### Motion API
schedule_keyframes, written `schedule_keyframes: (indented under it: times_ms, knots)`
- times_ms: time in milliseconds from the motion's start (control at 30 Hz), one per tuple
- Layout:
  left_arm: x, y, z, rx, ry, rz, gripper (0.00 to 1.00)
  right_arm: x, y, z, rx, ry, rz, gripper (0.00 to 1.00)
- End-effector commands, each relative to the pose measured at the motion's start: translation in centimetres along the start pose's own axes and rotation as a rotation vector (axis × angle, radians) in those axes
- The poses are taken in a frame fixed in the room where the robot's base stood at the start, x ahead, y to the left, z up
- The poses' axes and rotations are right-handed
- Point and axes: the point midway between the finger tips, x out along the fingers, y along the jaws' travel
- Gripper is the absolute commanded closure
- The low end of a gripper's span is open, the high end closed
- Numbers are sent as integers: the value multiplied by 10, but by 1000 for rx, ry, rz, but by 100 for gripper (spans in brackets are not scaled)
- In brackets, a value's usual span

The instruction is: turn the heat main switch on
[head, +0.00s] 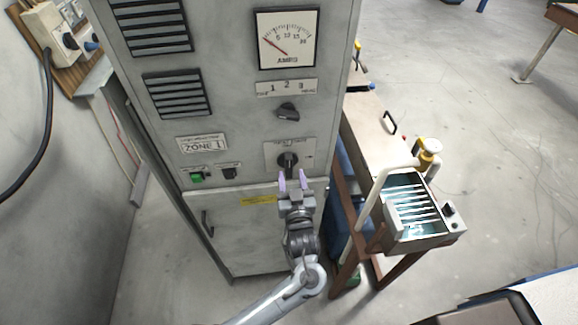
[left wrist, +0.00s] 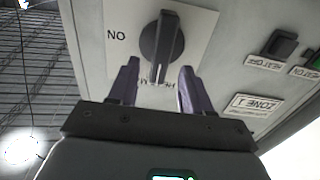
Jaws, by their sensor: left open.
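The heat main switch is a black rotary knob (head: 288,161) on a pale plate on the front of the grey cabinet (head: 240,225). In the left wrist view the knob (left wrist: 161,45) shows upside down, with its grip bar upright and the word ON to the left of it. My left gripper (head: 292,180) is open just below and in front of the knob. In the left wrist view its two purple fingers (left wrist: 158,75) stand apart on either side of the lower end of the grip bar. I cannot tell whether they touch it. My right gripper is not in view.
A second knob (head: 287,112) sits above, under the amps gauge (head: 287,38). A green switch (head: 196,177) and a black switch (head: 230,173) are to the left. A bench with a water tray (head: 447,238) stands right of the cabinet. Open floor lies beyond.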

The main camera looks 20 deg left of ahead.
Motion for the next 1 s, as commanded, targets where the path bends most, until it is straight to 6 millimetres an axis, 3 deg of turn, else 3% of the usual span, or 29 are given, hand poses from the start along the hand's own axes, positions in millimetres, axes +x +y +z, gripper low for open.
schedule_keyframes:
  times_ms: [100,300,733,1000]
  knots:
    - [19,-1,-2,2,2,-2,51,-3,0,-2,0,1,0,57]
    - [37,-1,0,1,0,-1,51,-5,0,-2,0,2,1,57]
    - [44,-1,0,-1,-1,0,51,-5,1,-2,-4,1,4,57]
    - [44,-1,1,-1,-1,0,92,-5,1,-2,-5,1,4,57]
